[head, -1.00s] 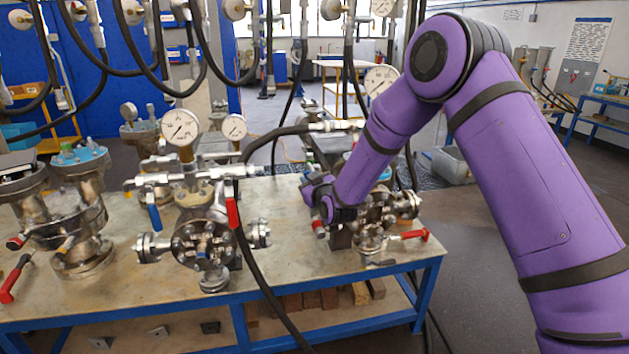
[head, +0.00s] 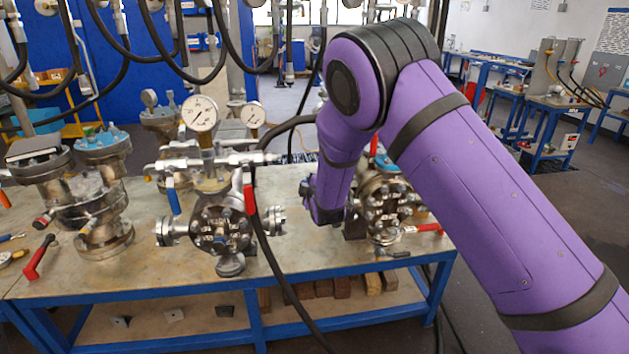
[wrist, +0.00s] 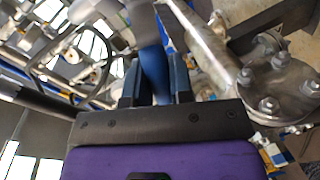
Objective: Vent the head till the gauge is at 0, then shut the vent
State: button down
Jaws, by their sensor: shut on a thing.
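In the wrist view my gripper (wrist: 155,80) is shut on a blue handle (wrist: 151,58), which stands between its two dark fingers. In the head view my arm reaches to the right-hand flanged vessel (head: 385,192); the fingertips and the blue handle are hidden there behind my arm. A red lever (head: 374,143) shows upright above this vessel, and another red lever (head: 424,228) sticks out low at its right. The vessel's gauge is hidden behind my arm, so I cannot read it. A bolted flange (wrist: 277,80) lies to the right of my fingers in the wrist view.
The middle vessel (head: 222,228) has its own gauge (head: 199,113), blue handle (head: 173,196) and red handle (head: 249,193). More vessels stand at left (head: 97,205). A black hose (head: 270,250) hangs in front of the bench (head: 295,245).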

jog(key=shift+a+f+n+h, duration=0.15)
jog(key=shift+f+n+h, duration=0.35)
jog(key=shift+f+n, duration=0.85)
jog(key=shift+r, duration=0.15)
jog(key=c, duration=1)
grip_release()
jog(key=v, duration=1.1)
